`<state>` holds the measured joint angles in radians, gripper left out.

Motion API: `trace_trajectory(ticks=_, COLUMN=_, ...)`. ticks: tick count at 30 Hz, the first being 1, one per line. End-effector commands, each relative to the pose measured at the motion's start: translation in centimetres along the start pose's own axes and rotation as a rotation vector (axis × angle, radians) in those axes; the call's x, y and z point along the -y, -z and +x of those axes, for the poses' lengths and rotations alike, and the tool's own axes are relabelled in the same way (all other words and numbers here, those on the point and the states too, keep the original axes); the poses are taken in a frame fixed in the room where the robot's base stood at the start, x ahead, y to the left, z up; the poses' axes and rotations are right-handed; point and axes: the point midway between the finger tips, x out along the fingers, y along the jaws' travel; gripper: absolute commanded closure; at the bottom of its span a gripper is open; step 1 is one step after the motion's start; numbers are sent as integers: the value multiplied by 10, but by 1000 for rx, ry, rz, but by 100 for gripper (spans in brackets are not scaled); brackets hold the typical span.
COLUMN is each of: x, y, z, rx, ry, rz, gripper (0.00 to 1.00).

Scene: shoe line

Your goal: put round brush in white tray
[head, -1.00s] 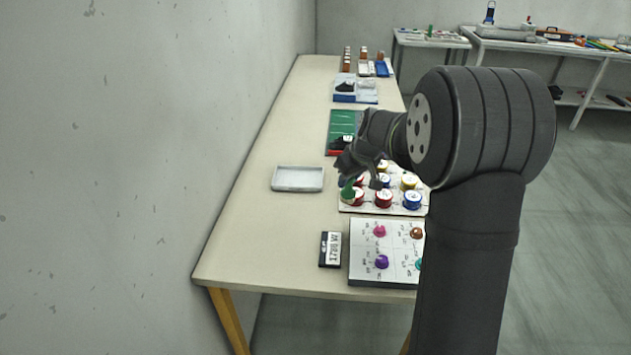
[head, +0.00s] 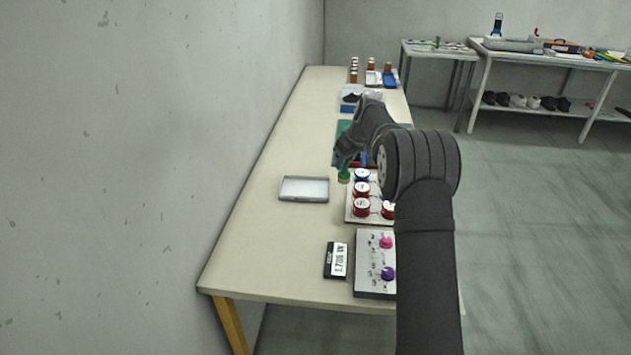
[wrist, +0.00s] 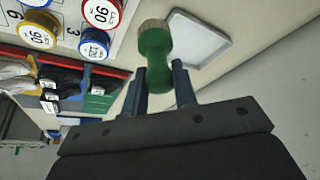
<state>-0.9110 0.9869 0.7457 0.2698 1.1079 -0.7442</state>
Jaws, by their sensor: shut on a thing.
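My gripper (wrist: 158,84) is shut on the round brush, which has a green handle (wrist: 154,60) and a round tan bristle end (wrist: 152,26). In the head view the brush (head: 344,175) hangs from my gripper (head: 344,165) with its bristle end downward, near the far left corner of the tin board. The white tray (head: 304,200) lies empty on the table to the left of the brush and slightly nearer. In the wrist view the tray (wrist: 222,41) shows just beyond the brush, partly hidden by it. The brush appears apart from the tray.
The board of numbered tins (head: 353,215) stands right of the tray. Nearer are a panel with coloured knobs (head: 370,267) and a black-and-white counter (head: 336,260). A green mat (head: 343,130) lies beyond. The table (head: 260,235) is clear around the tray.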

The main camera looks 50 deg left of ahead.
Motion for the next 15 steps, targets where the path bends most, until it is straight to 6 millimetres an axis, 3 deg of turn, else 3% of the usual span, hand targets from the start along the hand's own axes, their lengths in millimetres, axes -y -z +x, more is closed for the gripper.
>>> trace_trajectory(ticks=6, x=25, y=29, z=47, rx=1, ry=0, rz=-3, gripper=97)
trace_trajectory(ticks=15, x=39, y=46, z=74, rx=0, ry=-1, rz=0, gripper=97)
